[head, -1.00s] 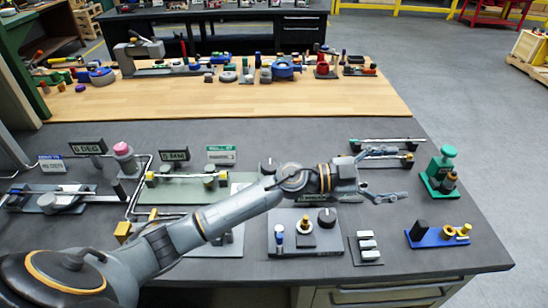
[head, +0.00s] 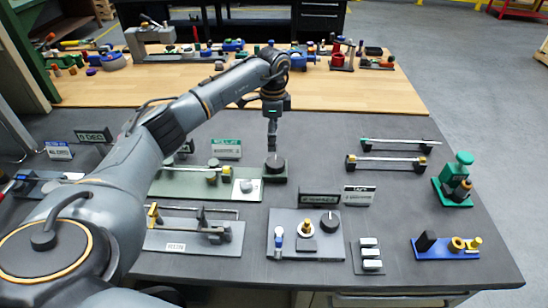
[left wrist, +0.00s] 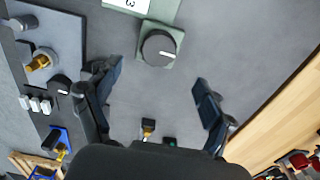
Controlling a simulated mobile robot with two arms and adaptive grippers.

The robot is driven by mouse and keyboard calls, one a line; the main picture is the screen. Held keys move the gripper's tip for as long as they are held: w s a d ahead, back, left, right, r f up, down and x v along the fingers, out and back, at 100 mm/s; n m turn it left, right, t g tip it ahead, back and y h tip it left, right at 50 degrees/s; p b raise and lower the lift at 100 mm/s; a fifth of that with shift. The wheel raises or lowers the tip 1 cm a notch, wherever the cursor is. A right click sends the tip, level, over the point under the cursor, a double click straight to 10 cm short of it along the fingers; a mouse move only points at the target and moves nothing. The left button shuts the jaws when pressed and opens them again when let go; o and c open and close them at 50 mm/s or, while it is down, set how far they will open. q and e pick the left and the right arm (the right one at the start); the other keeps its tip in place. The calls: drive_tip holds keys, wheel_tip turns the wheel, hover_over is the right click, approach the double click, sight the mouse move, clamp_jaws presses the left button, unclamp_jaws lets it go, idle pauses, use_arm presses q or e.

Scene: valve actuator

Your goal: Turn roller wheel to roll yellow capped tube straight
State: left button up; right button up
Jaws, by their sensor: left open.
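The roller wheel appears to be the dark round knob (head: 275,164) on a small green base at the right end of a green plate (head: 195,189). It also shows in the left wrist view (left wrist: 160,47), with a white mark on its top. A thin tube with a yellow cap (head: 212,164) lies along the back of the plate. My left arm hides its left part, so I cannot tell how straight it sits. My left gripper (head: 271,143) points down just above the knob. In the left wrist view its fingers (left wrist: 157,76) are spread and empty. My right gripper is not in view.
A grey panel with a dark knob (head: 329,222) and pegs stands in front. Rod fixtures (head: 390,161), a green device (head: 456,180) and a blue plate (head: 443,252) lie farther right. A wooden table (head: 370,95) is behind.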

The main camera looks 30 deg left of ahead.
sight(273, 162)
use_arm(q)
wheel_tip(273, 162, down, 9)
drive_tip(key=shift+f+p, duration=0.2)
drive_tip(key=shift+p, duration=0.8)
drive_tip(key=shift+f, duration=0.5)
drive_tip(key=c, duration=1.2)
drive_tip(key=shift+o, duration=0.2)
